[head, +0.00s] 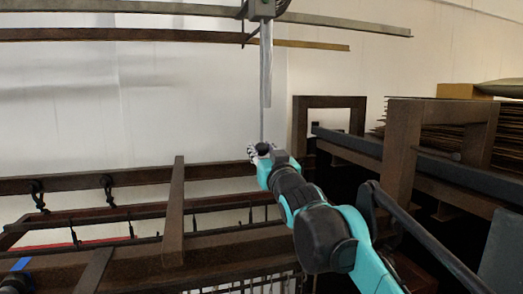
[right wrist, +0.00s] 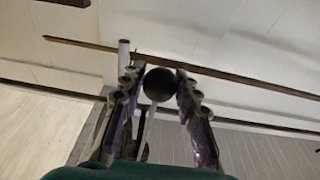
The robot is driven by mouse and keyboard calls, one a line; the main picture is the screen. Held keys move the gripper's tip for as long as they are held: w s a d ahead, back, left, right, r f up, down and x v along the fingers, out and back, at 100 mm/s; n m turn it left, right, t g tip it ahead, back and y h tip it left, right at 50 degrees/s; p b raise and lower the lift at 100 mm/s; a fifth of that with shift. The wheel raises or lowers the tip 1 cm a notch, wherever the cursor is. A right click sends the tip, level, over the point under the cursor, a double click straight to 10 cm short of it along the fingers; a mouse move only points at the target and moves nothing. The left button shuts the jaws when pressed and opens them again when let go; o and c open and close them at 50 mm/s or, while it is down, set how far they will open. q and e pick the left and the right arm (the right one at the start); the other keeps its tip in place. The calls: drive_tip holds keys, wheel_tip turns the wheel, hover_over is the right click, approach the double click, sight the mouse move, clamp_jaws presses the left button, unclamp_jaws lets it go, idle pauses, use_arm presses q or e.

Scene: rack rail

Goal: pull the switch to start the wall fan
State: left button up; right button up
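The wall fan shows only in part at the top of the head view, as a grey housing (head: 262,9) with a dark curved edge. A pale strip (head: 266,65) hangs below it, and a thin cord (head: 262,122) runs on down to my right gripper (head: 262,150). In the right wrist view a round black knob (right wrist: 158,84) sits between the two fingers of my right gripper (right wrist: 157,90). The fingers are apart on either side of the knob, with a small gap at the right finger. Whether the left finger touches it I cannot tell. My left gripper is not seen.
Brown rack rails (head: 90,184) with black hooks cross the lower left. A brown upright frame (head: 403,150) and stacked sheets (head: 440,122) stand at the right, near my right arm. Long beams (head: 150,36) cross the top. The pale wall (head: 180,110) behind is clear.

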drive_tip(key=shift+f, duration=0.15)
idle(0.4)
drive_tip(key=shift+f+b, duration=0.65)
drive_tip(key=shift+f, duration=0.25)
drive_tip(key=shift+r+p, duration=0.9)
drive_tip(key=shift+r, duration=0.2)
drive_tip(key=o, duration=1.2)
